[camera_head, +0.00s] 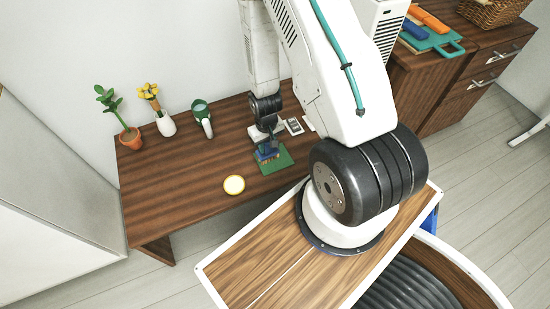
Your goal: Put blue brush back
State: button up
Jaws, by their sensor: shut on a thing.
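The blue brush (267,151) is small in the head view and sits over a green mat (285,161) on the brown wooden table (178,187). My gripper (264,140) reaches down from above and is shut on the brush. My gripper hides the brush's upper part. I cannot tell whether the brush touches the mat or hangs just above it.
A round yellow-and-white item (234,185) lies near the front edge. The table's left middle is clear.

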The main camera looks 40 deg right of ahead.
jog(key=s+d+f+m, duration=0.1)
jog(key=s+f, duration=0.3)
jog(key=s, duration=0.9)
jog(key=shift+f, duration=0.4)
jog(key=w+d+f, duration=0.1)
jog(key=w, duration=0.4)
jog(key=w+d+f, duration=0.1)
jog(key=w+f, duration=0.1)
jog(key=w, duration=0.3)
jog(key=w+d+f, duration=0.1)
jog(key=w+d, duration=0.1)
jog(key=w, duration=0.3)
jog(key=shift+w+f, duration=0.3)
jog(key=o, duration=1.1)
jog(key=shift+f, duration=0.1)
